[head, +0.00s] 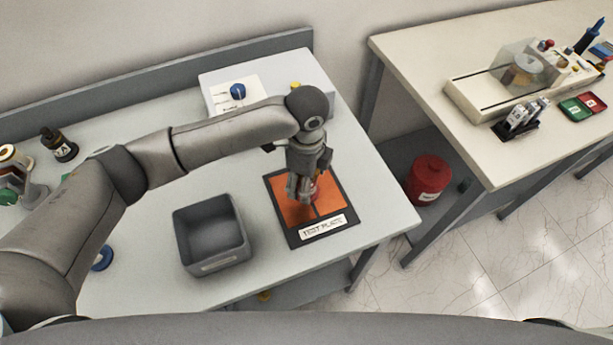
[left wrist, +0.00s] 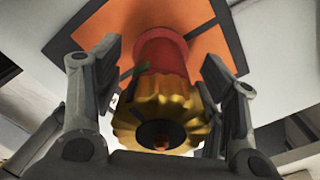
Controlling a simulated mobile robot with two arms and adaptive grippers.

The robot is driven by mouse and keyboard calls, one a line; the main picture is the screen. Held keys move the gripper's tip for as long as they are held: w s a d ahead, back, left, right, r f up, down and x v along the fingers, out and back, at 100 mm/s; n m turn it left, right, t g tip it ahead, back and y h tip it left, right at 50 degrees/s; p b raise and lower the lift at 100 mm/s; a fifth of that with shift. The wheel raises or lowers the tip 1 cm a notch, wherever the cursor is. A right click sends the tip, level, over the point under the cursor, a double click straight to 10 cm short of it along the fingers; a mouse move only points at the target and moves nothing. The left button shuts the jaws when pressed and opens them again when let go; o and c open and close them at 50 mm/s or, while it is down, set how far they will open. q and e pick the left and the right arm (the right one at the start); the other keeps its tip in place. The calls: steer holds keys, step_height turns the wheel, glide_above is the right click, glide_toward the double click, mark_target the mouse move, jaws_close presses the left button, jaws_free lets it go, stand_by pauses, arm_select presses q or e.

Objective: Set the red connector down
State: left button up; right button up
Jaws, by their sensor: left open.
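The red connector (left wrist: 162,55) stands between my open left gripper's fingers in the left wrist view, with its gold ribbed collar (left wrist: 160,110) toward the camera and its red end toward the orange plate. In the head view, my left gripper (head: 303,196) points down over the test plate (head: 283,225), a dark-framed orange plate with a "TEST PLATE" label. Only a little of the red connector (head: 314,190) shows there, mostly hidden by the gripper. The fingers flank the connector; I cannot tell whether they touch it. My right gripper is not in view.
A grey open bin (head: 182,238) stands left of the plate. A white box with blue and yellow knobs (head: 218,88) is behind my arm. A dark bottle (head: 60,148) stands at far left. A second bench (head: 415,62) with equipment is at right, and a red canister (head: 429,178) sits below it.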

arm_select(q)
steer(key=shift+r, duration=0.1)
steer(key=shift+r, duration=0.3)
step_height(320, 180, up, 12)
steer(key=b, duration=0.3)
steer(key=shift+f, duration=0.25)
